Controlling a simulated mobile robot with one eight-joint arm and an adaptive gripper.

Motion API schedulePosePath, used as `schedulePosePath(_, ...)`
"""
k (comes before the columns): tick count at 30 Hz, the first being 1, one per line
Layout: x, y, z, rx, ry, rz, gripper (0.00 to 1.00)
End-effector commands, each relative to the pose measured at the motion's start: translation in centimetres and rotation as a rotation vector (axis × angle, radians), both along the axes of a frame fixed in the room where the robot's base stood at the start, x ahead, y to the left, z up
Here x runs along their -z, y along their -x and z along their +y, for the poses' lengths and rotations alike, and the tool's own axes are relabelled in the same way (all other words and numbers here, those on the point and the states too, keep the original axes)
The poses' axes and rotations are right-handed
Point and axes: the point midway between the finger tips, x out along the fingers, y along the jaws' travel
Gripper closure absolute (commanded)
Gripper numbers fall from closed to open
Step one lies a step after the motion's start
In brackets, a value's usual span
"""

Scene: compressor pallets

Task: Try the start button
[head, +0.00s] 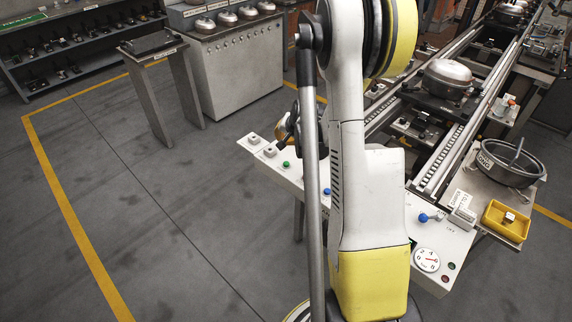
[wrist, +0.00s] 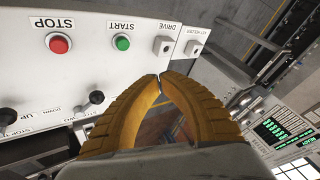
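The green start button (wrist: 122,42) sits on a white control panel (wrist: 85,20) under a START label in the wrist view. A green button (head: 286,164) also shows near the panel's left end in the head view. In the head view my gripper (head: 284,132) is partly hidden behind my arm, near the green button.
A red STOP button (wrist: 59,43) is left of START; a DRIVE switch (wrist: 162,46) and a key-holder box (wrist: 194,48) are to its right. Black knobs (wrist: 97,97) are lower. A screen (wrist: 275,130) is at lower right. Open floor (head: 130,200) lies left of the panel.

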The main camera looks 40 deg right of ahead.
Motion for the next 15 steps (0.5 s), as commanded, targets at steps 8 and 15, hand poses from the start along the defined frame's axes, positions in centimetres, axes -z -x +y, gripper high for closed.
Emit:
schedulePosePath(8, 4.1, 0.0, 0.0, 0.000, 0.000, 0.000, 1.00)
schedulePosePath(15, 7.1, 0.0, 0.0, 0.000, 0.000, 0.000, 1.00)
